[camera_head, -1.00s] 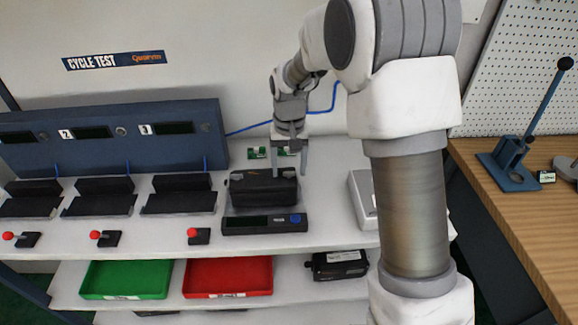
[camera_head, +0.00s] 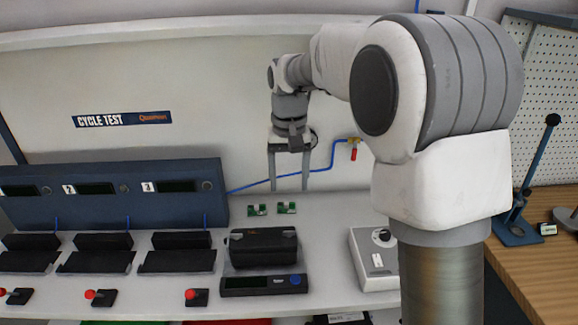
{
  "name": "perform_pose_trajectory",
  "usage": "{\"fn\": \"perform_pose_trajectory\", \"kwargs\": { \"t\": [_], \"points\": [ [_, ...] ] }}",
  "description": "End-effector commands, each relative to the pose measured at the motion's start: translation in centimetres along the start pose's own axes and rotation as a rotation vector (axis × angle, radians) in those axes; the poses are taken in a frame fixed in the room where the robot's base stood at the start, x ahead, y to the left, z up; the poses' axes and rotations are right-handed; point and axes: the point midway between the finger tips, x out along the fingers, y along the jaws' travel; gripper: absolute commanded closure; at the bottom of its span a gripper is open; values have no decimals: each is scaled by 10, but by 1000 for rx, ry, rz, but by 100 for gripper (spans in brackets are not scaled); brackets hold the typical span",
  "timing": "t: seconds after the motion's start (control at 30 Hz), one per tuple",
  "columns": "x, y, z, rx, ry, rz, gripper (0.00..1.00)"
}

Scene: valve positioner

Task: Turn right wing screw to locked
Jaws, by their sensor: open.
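A black box-shaped device (camera_head: 262,249), perhaps the valve positioner, sits on the white bench behind a dark display unit (camera_head: 263,284) with a blue knob. I cannot make out the right wing screw or its position at this size. My gripper (camera_head: 289,188) points down with its two fingers apart and nothing between them. It is in the air above and behind the black device, apart from it.
A light grey box (camera_head: 374,259) with a knob stands to the right. A blue test panel (camera_head: 110,193) and several black cradles stand left. A blue hose with a red-handled valve (camera_head: 354,150) runs along the wall.

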Motion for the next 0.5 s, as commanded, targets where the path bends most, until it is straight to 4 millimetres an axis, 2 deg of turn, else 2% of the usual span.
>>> {"fn": "perform_pose_trajectory", "kwargs": {
  "t": [0.03,0.2,0.5],
  "points": [
    [-10,0,-1,0,3,-1,30],
    [-26,0,0,0,1,0,30],
    [-29,0,0,0,0,0,30]
  ]
}}
